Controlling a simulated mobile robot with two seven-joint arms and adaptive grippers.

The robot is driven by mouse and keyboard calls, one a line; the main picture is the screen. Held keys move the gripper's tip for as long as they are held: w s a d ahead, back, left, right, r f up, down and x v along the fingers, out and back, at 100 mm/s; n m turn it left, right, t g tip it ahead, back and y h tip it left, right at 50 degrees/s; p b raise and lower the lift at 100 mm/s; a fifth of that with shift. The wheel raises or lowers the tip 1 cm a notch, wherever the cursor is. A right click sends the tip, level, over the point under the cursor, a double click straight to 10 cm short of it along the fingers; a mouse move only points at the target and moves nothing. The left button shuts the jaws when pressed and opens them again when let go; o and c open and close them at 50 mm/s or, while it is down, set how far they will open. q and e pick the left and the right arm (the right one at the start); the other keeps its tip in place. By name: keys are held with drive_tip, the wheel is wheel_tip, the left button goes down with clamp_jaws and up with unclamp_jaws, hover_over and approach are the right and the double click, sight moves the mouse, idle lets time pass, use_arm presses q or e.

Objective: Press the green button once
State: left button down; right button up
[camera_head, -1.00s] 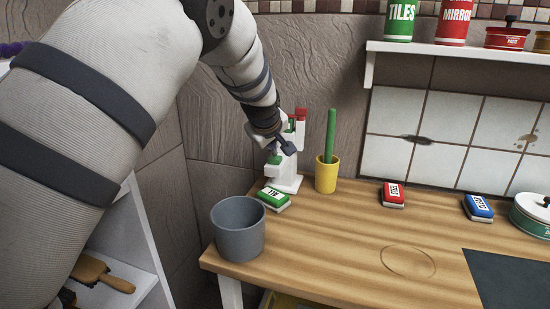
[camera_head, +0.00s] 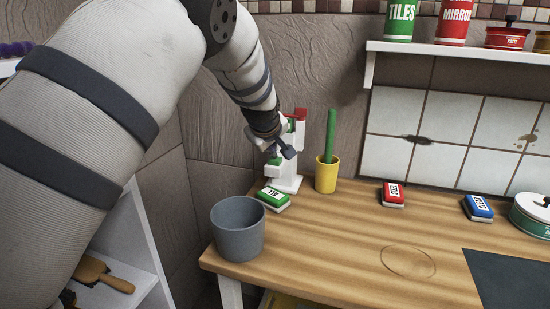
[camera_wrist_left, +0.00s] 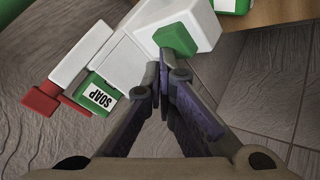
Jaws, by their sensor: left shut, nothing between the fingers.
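A white soap dispenser (camera_head: 287,183) with a red top stands at the back left of the wooden counter. A green button (camera_head: 275,160) sits on its front; it also shows in the left wrist view as a green block (camera_wrist_left: 176,40) on a white part. My left gripper (camera_head: 287,153) is shut and empty, its fingertips close to the button. In the left wrist view the fingertips (camera_wrist_left: 163,62) lie just beside the button's edge; I cannot tell whether they touch it. My right gripper is not in view.
A green-and-white box (camera_head: 272,199) lies before the dispenser, with a grey bucket (camera_head: 238,238) nearer. A yellow cup (camera_head: 326,178) with a green stick stands to the right. Red (camera_head: 393,196) and blue (camera_head: 478,209) boxes lie farther right. The counter's middle is clear.

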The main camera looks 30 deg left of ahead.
sight(272, 159)
use_arm(q)
drive_tip(key=shift+f, duration=0.3)
drive_tip(key=shift+r, duration=1.05)
drive_tip(key=shift+r, duration=2.55)
drive_tip(key=shift+f, duration=0.1)
